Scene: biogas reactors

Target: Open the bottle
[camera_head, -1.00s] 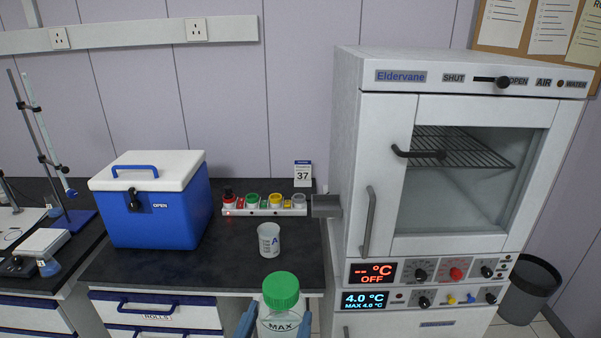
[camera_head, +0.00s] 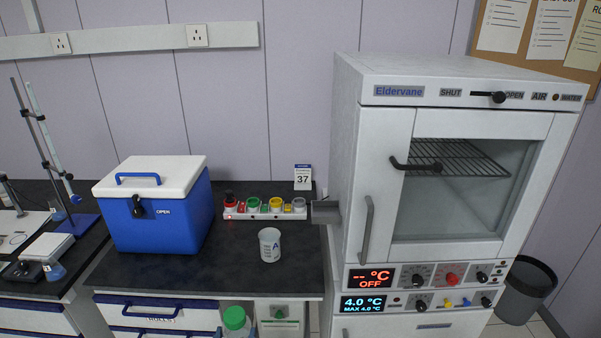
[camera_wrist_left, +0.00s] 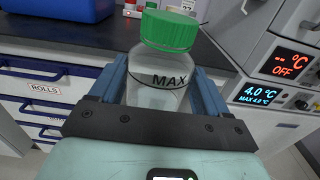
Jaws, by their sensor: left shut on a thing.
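A clear bottle (camera_wrist_left: 158,92) with a green screw cap (camera_wrist_left: 169,30) and a MAX mark stands between the blue fingers of my left gripper (camera_wrist_left: 160,78) in the left wrist view. The gripper is shut on the bottle's body, below the cap. The cap sits on the bottle's top. In the head view the green cap (camera_head: 234,318) shows at the bottom edge, in front of the bench, and most of the bottle is cut off. My right gripper is in neither view.
A blue cool box (camera_head: 155,218) with a white lid, a white cup (camera_head: 269,245) and a rack of coloured caps (camera_head: 264,214) stand on the black bench (camera_head: 225,278). A tall Eldervane cabinet (camera_head: 380,140) stands at the right, with a bin (camera_head: 525,292) beside it.

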